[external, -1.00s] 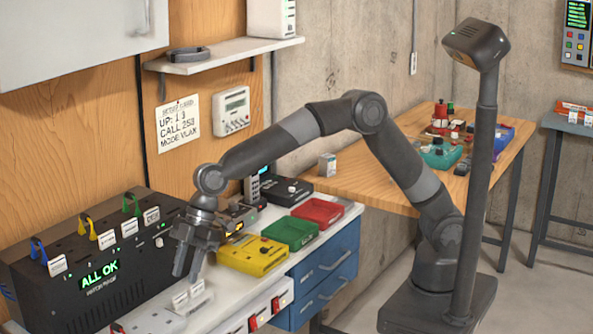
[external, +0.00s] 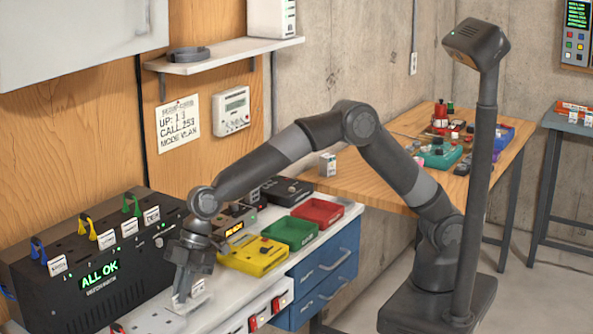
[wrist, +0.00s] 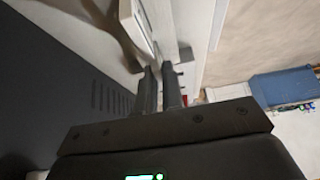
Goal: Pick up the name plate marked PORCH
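A small pale holder (external: 187,304) stands on the white bench at the lower left, with small white name plates on it. One white plate (external: 198,287) shows just right of my fingertips. The lettering on these plates is too small to read, so I cannot tell which says PORCH. My gripper (external: 181,295) points down at the holder, its fingertips at plate height and covering part of it. In the wrist view my two fingers (wrist: 160,88) stand close together with a narrow pale gap between them. Whether a plate is in that gap is unclear.
A black panel (external: 100,262) reading ALL OK, with tagged plates and coloured clips, stands close to the left of my gripper. Yellow (external: 252,256), green (external: 289,233) and red (external: 317,213) trays lie behind it. A white strip with red switches (external: 262,312) edges the bench front.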

